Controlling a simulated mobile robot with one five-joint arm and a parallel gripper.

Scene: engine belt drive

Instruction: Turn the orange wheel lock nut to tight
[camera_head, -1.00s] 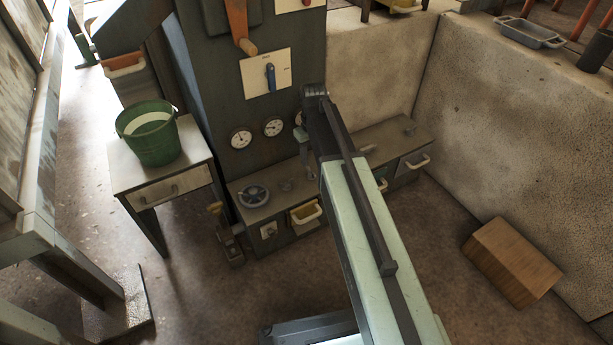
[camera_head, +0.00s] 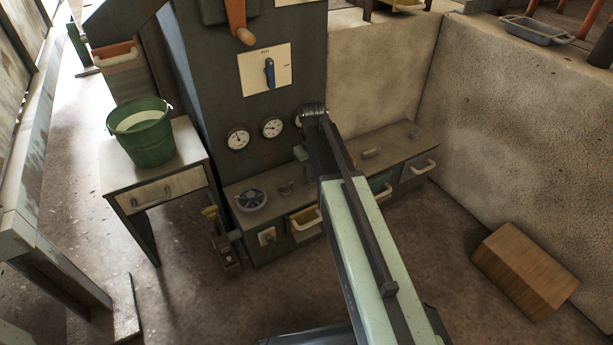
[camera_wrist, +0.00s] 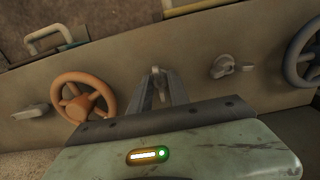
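The orange wheel (camera_wrist: 82,97) is a spoked handwheel left of my gripper in the wrist view. No label shows which fitting is the orange wheel's lock nut. Its tight position is not readable.
A blue-grey wheel (camera_wrist: 303,52) and a grey winged knob (camera_wrist: 230,66) are right of my gripper in the wrist view. Drawers with pale handles (camera_head: 304,219) line the bench front. A panel with gauges (camera_head: 238,138) stands behind. A wooden box (camera_head: 524,270) lies on the floor at right.

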